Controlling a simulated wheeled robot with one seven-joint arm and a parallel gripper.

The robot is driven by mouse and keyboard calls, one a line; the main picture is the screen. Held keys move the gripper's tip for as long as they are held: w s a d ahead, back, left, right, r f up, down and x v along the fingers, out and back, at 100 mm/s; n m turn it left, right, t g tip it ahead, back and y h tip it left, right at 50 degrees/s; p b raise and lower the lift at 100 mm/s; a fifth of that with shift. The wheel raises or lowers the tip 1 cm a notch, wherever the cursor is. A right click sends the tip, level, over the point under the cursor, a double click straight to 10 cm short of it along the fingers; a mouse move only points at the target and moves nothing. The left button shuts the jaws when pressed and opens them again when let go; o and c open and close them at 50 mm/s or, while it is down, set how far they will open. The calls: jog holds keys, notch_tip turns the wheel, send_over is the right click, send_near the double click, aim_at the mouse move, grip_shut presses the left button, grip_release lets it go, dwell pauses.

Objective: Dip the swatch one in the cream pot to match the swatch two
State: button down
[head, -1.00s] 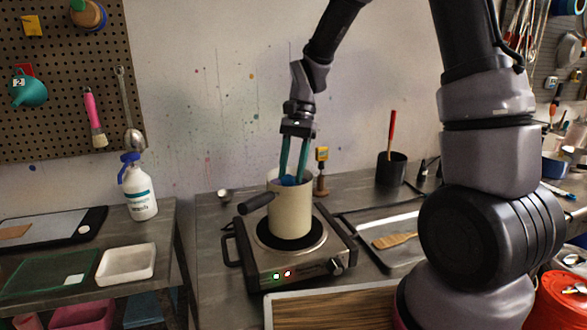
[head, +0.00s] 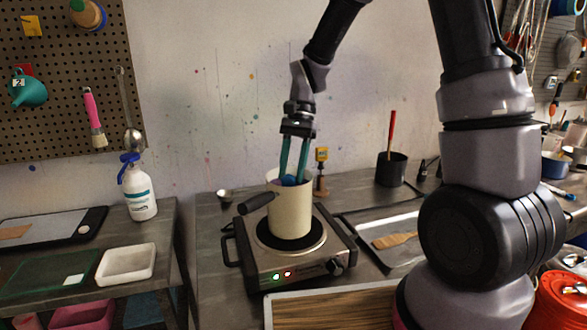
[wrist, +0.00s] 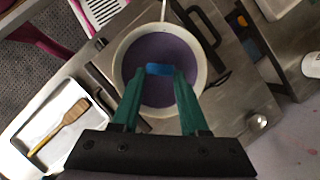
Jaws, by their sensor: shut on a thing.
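The cream pot (head: 290,212) stands on a hot plate, its dark handle to the left. In the wrist view the pot's rim (wrist: 116,68) encloses purple liquid (wrist: 160,47). My gripper (head: 294,177) points down with its teal fingertips inside the pot mouth. It is shut on a small blue piece (head: 288,181), which also shows between the fingertips in the wrist view (wrist: 159,69). This piece seems to be swatch one; its lower part is hidden, so I cannot tell how deep it sits. I cannot identify swatch two; a white "2" label (head: 19,83) hangs on the pegboard.
The hot plate (head: 270,272) has a lit green light and a red light. A yellow-topped stand (head: 321,167) is close behind the pot. A tray with a wooden spatula (head: 394,240) lies right. A white tray (head: 127,264) and a spray bottle (head: 140,193) are left.

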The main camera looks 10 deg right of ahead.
jog(key=shift+s+a, duration=0.1)
jog(key=shift+s, duration=0.05)
dwell(1.1)
jog(key=s+a+r+v, duration=0.1)
jog(key=s+v, duration=0.1)
jog(key=v, duration=1)
jog(key=shift+a, duration=0.25)
dwell(0.5)
